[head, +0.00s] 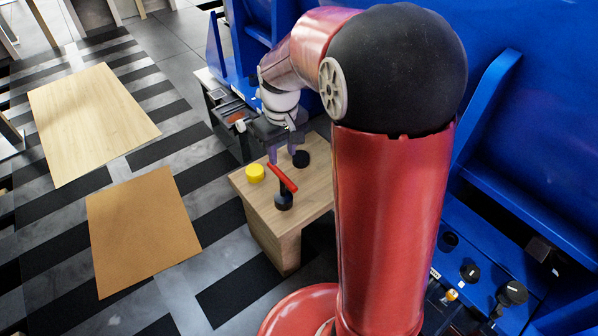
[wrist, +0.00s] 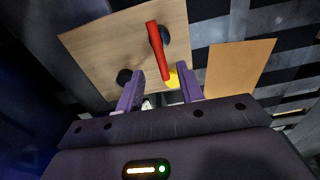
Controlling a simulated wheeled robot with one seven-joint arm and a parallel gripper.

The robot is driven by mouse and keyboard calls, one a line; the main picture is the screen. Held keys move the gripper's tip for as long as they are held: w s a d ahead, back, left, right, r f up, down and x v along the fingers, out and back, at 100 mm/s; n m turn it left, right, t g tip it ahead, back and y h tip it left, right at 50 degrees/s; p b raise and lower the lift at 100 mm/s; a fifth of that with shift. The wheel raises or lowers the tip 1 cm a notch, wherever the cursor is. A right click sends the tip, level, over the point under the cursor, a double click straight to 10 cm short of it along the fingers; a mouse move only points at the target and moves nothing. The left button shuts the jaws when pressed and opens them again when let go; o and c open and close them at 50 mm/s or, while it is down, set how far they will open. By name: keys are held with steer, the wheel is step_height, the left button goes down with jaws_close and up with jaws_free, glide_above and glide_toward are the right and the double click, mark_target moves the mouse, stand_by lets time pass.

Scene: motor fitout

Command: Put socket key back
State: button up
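A red bar on a dark upright stem, which looks like the socket key (head: 282,178), stands on a small wooden table. Its round dark foot (head: 284,201) rests near the table's front edge. In the wrist view the key's red bar (wrist: 157,45) runs from the top centre down toward the space between my fingers. My gripper (head: 282,155) has purple fingers and hangs just behind and above the red bar. In the wrist view the fingers of my gripper (wrist: 159,71) are spread apart with nothing clasped. I cannot tell the exact height gap to the bar.
The wooden table (head: 250,192) also holds a yellow cylinder (head: 255,172) and a black round piece (head: 301,158). A blue machine (head: 520,150) with knobs stands at the right. Two flat boards, one pale (head: 90,120) and one tan (head: 143,230), lie on the striped floor at left.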

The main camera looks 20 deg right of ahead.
steer(key=s+r+m+t, duration=0.1)
steer(key=s+r, duration=0.4)
steer(key=s, duration=0.5)
steer(key=s+r+m+t, duration=0.2)
steer(key=s+r+t, duration=0.2)
steer(key=s, duration=0.6)
steer(key=shift+s+r, duration=0.4)
steer(key=shift+r, duration=0.2)
